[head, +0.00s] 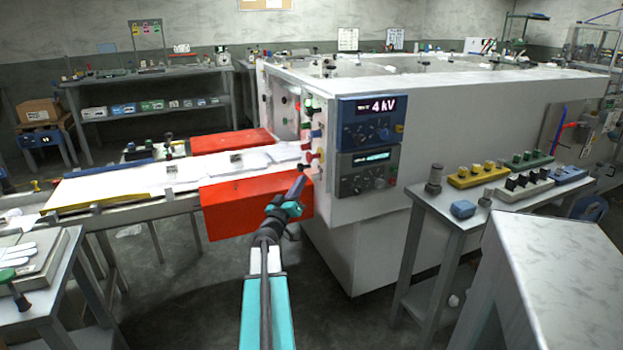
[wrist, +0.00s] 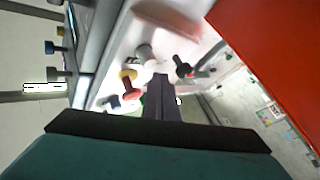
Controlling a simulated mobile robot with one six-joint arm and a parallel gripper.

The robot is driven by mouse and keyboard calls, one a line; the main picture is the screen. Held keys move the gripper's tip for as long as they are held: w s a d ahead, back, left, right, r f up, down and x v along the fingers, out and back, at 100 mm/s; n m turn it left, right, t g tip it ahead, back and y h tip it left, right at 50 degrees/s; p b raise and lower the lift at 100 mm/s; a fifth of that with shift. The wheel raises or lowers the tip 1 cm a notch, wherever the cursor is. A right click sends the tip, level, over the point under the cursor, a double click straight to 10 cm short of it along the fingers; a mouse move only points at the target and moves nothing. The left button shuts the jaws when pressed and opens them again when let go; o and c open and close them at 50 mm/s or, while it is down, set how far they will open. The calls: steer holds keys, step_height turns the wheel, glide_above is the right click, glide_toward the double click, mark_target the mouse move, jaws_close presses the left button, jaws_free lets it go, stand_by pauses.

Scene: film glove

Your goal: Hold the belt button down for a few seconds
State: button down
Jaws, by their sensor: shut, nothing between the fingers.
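My gripper (head: 300,183) is shut and empty, pointing up at the button column on the white machine's left end. In the wrist view its dark closed fingers (wrist: 161,100) reach among several mushroom-shaped buttons. A red button with a yellow collar (wrist: 131,84) is just left of the fingers. A dark button (wrist: 182,67) is beyond them, and a grey one (wrist: 145,53) further up. In the head view a red button (head: 309,157) shows just above the fingertips. I cannot read which one is the belt button, or tell whether the fingers touch any button.
Control panels (head: 370,120), one reading 4 kV, are on the machine front. A side table (head: 440,195) with switch boxes stands right.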

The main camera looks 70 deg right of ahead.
steer(key=shift+s+d+p, duration=0.4)
steer(key=shift+s+d, duration=0.15)
steer(key=shift+s, duration=0.15)
stand_by(1.5)
stand_by(3.5)
steer(key=shift+w+a+p, duration=0.55)
steer(key=shift+w, duration=0.1)
steer(key=shift+w+a+p, duration=0.55)
steer(key=shift+w+a, duration=0.25)
steer(key=shift+w, duration=0.2)
steer(key=shift+w+a+p, duration=0.55)
steer(key=shift+w+a, duration=0.25)
steer(key=shift+w, duration=0.15)
